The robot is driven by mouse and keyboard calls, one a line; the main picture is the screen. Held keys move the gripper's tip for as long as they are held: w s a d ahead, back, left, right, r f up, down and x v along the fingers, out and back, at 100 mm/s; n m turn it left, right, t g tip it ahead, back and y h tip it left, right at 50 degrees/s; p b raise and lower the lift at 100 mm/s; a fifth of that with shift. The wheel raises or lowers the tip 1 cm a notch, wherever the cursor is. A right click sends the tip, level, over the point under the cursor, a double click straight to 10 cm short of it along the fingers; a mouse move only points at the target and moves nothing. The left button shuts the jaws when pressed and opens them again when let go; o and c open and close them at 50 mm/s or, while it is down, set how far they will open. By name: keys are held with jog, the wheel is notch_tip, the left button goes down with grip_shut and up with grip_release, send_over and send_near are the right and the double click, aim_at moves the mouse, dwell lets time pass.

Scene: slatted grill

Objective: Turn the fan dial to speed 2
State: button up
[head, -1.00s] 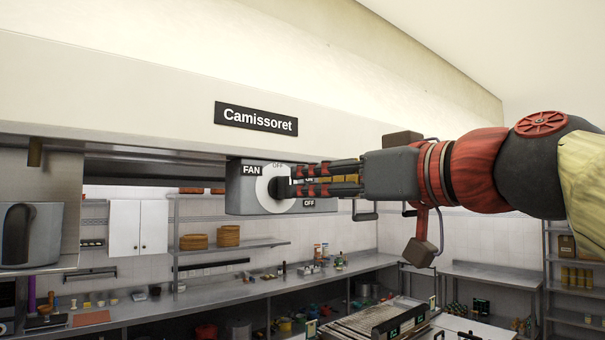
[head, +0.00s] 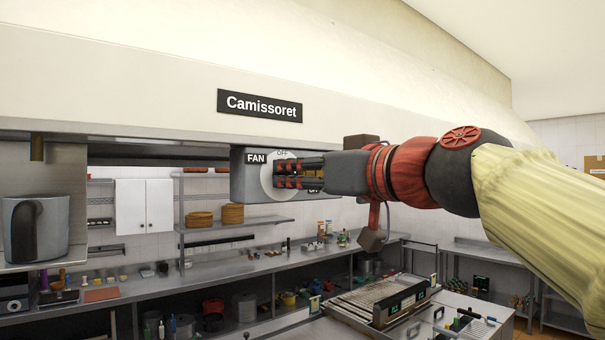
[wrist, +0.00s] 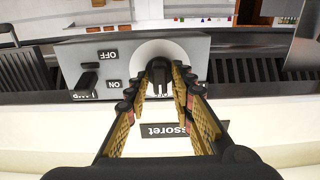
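The fan dial is a pale disc (head: 267,180) on a grey control box (head: 241,184), beside a FAN label. It also shows in the wrist view as a white disc (wrist: 190,48) with a black knob (wrist: 158,70) at its centre. My gripper (head: 280,176) is at the dial, and its fingers hide the knob in the head view. In the wrist view my fingertips (wrist: 159,80) stand on either side of the knob, with narrow gaps visible. Most speed marks are hidden; the OFF mark shows partly at the dial's top.
A black lever switch (wrist: 88,80) with ON and OFF labels is on the same box beside the dial. The box hangs under the white hood, near the Camissoret sign (head: 260,106). A slatted grill (head: 362,300) stands on the counter below.

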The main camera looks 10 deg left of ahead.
grip_shut()
jog(key=shift+m, duration=0.3)
jog(key=m+b, duration=0.1)
jog(key=m, duration=0.1)
jog(key=shift+m, duration=0.4)
jog(key=m, duration=0.4)
jog(key=shift+w+d+b, duration=0.1)
jog(key=shift+b, duration=0.3)
jog(key=m, duration=0.8)
jog(key=m+p, duration=0.1)
jog(key=m, duration=0.1)
jog(key=shift+f+m+p, duration=0.2)
jog(key=shift+m+p, duration=0.1)
jog(key=shift+w, duration=0.1)
jog(key=shift+o, duration=0.9)
grip_release()
